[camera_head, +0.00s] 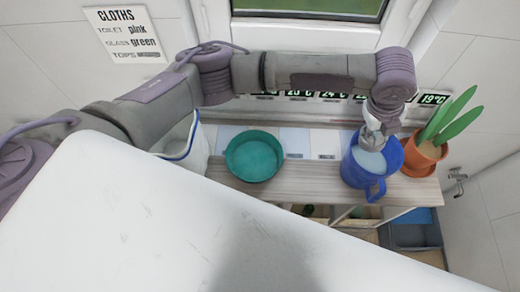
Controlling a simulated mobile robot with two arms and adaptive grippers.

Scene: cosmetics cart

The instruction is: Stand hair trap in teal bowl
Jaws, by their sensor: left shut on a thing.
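The teal bowl (254,156) stands on the wooden counter left of centre and looks empty. My left gripper (372,138) points down at the mouth of a blue jug (364,183) on the right of the counter. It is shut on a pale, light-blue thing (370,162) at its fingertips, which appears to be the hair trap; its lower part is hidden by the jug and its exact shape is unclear. The left gripper is well to the right of the teal bowl. My right gripper is out of view.
A second blue vessel (394,152) stands close behind the jug. A potted plant (425,153) is at the far right. A white container with a blue rim (190,145) stands left of the bowl. The counter (305,178) is clear between bowl and jug.

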